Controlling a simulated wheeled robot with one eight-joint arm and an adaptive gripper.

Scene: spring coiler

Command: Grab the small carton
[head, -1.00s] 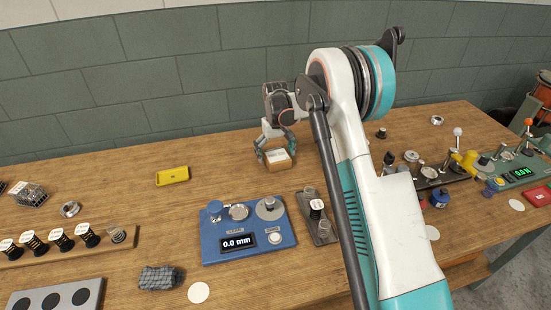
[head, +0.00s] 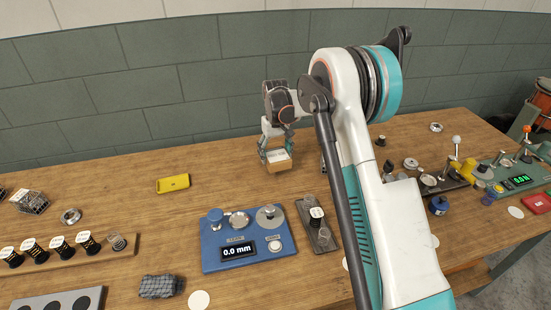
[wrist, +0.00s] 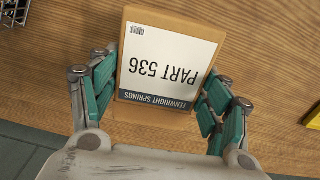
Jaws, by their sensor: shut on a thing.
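The small carton (head: 279,166) is a brown cardboard box with a white label, near the back middle of the wooden table. In the wrist view the carton (wrist: 165,68) fills the space between the fingers. Its label reads "PART 536" and "FENWRIGHT SPRINGS", upside down, with a barcode. My gripper (head: 277,154) has a teal-padded finger on each side of the carton and is shut on it; the gripper (wrist: 158,88) shows the same from the wrist. The carton's underside is hidden, so any gap to the table is hard to judge.
A yellow tray (head: 173,184) lies left of the carton. A blue gauge (head: 247,240) reading 0.0 mm stands in front, beside a grey holder (head: 318,225). My arm hides part of the table at right.

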